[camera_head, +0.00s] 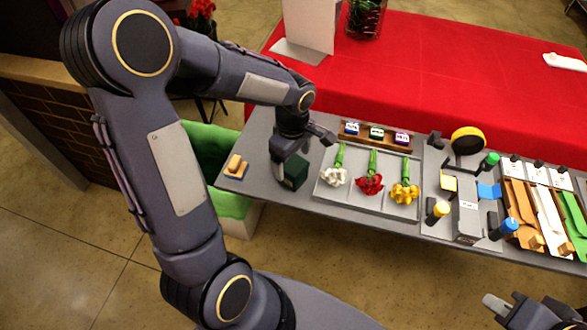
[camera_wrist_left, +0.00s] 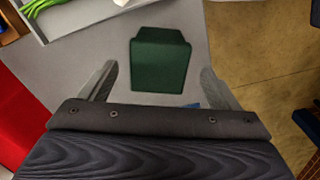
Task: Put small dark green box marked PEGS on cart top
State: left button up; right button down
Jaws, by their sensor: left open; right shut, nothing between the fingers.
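The small dark green box (camera_head: 292,172) sits on the grey table (camera_head: 262,140) near its left end; no lettering is readable on it. In the left wrist view the box (camera_wrist_left: 160,62) lies between the two spread fingers of my left gripper (camera_wrist_left: 158,75), with a gap on each side. In the head view my left gripper (camera_head: 295,152) is low over the box and hides part of it. My right gripper (camera_head: 507,305) is at the bottom right corner, shut and empty, away from the table. I cannot identify the cart top for certain.
A grey tray (camera_head: 350,197) with white, red and yellow flowers lies right of the box. A green-lined bin (camera_head: 205,150) stands beyond the table's left edge. A red-covered table (camera_head: 430,70) is behind.

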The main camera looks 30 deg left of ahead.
aim_at(293, 163)
pick_arm(q)
notch_tip(293, 163, down, 5)
jog(key=shift+w+f+p, duration=0.1)
jog(key=shift+p, duration=0.3)
jog(key=c, duration=1.2)
jog(key=shift+r, duration=0.25)
